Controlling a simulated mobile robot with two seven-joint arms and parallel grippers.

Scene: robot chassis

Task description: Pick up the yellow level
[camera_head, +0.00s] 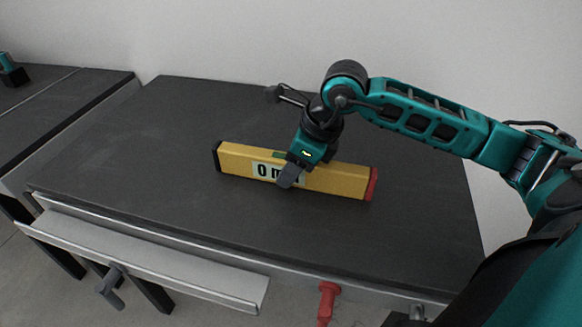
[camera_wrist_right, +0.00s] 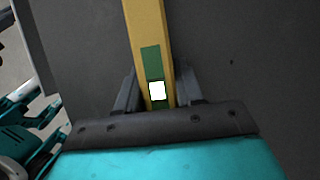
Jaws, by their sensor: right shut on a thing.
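The yellow level (camera_head: 338,180) is a long bar with a dark left end, a red right end and a label starting "0 m" on its front. It sits near the middle of the dark table. My right gripper (camera_head: 290,174) is over its middle, shut on it, and covers part of the label. In the right wrist view the level (camera_wrist_right: 147,24) runs up from between the fingers (camera_wrist_right: 157,92), with a green patch and a white square on it. I cannot tell whether the level is lifted off the table. My left gripper is not in view.
The dark tabletop (camera_head: 160,145) is otherwise clear. A grey rail (camera_head: 150,257) with a dark handle (camera_head: 111,285) runs along the front edge. A red clamp-like part (camera_head: 326,302) is at the front. Another table (camera_head: 60,100) stands at the left.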

